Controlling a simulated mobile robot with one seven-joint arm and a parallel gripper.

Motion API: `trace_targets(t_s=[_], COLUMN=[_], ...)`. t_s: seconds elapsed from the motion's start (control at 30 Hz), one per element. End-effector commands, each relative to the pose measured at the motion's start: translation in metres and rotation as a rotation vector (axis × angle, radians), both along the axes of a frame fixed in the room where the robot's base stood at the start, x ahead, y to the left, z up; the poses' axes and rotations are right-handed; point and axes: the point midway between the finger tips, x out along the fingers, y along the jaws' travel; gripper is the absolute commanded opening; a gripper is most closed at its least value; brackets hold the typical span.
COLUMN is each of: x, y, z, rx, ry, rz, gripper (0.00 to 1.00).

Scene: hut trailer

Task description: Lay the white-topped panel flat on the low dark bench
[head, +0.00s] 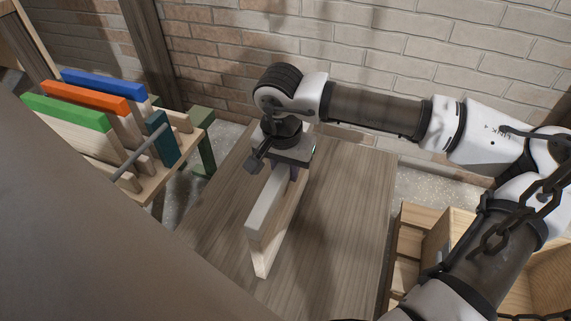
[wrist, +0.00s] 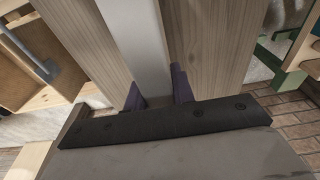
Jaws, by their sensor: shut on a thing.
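The white-topped panel (head: 262,212) is pale wood with a whitish-grey top edge. It stands upright on its long edge, white side up, over a brown wood-grained surface (head: 345,215). This surface may be the low dark bench; I cannot be sure. My gripper (head: 293,172) points down and is shut on the panel's far end. In the wrist view the purple-grey fingers (wrist: 158,92) sit on either side of the white strip (wrist: 136,45). I cannot tell whether the panel's lower edge touches the surface. The gripper body hides the panel's held end.
At the left, a wooden rack (head: 150,187) holds panels with blue (head: 103,84), orange (head: 85,97) and green (head: 66,111) tops. A brick wall (head: 215,60) stands behind. Wooden boxes (head: 433,240) are at the lower right. The surface is bare around the panel.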

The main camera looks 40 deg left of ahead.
Motion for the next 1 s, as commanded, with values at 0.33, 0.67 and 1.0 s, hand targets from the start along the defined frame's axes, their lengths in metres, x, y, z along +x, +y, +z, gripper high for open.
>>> trace_targets(t_s=[0.33,0.67,1.0], x=[0.000,0.000,-0.006], y=[0.000,0.000,-0.001], z=[-0.002,0.000,0.059], rx=[0.000,0.000,0.001], ry=[0.000,0.000,-0.003], rz=[0.000,0.000,0.000], gripper=[0.46,0.46,0.46])
